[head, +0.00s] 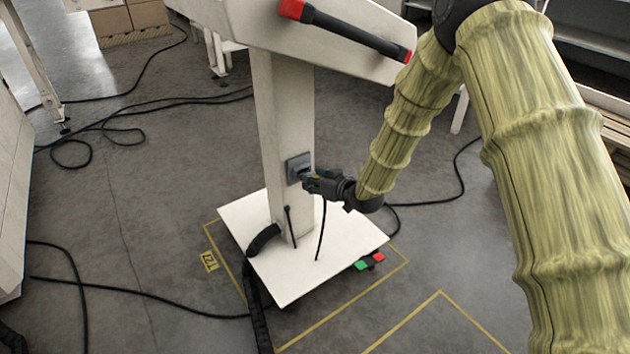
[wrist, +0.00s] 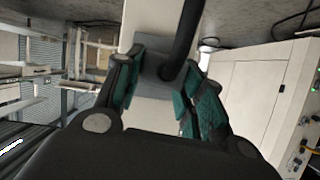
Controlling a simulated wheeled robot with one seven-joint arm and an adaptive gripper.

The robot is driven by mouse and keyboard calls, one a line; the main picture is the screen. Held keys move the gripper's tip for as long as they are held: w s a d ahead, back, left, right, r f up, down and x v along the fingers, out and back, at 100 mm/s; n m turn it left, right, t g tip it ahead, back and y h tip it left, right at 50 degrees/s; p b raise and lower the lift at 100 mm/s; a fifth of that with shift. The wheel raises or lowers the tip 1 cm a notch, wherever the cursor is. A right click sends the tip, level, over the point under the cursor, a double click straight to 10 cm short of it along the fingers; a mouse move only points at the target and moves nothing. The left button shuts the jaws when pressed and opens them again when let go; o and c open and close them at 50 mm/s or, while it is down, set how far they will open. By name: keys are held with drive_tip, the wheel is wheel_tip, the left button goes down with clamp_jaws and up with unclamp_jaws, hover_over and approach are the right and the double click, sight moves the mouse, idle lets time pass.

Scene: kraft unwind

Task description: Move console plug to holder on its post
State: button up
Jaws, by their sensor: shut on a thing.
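My gripper (head: 312,180) is shut on the console plug, right in front of the white post (head: 283,125). The plug is mostly hidden between the fingers. Its black cable (head: 322,225) hangs from the gripper to the white base plate. In the wrist view the dark cable (wrist: 188,35) runs up from between the teal-padded fingers (wrist: 165,78). The grey square holder (head: 298,164) is on the post's face, just beyond the fingertips. It also shows in the wrist view as a grey plate (wrist: 153,88) behind the fingers. I cannot tell whether the plug touches it.
The white base plate (head: 345,240) carries a short black rod and a thick black hose (head: 263,240). A red and a green pedal (head: 370,261) sit at its right edge. Black cables (head: 150,300) cross the floor. A black bar with red ends (head: 345,30) is above.

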drive_tip(key=shift+w+a+p, duration=0.4)
drive_tip(key=shift+w+p, duration=0.2)
drive_tip(key=shift+p, duration=0.1)
idle(1.5)
drive_tip(key=o, duration=1.3)
drive_tip(key=shift+d, duration=0.1)
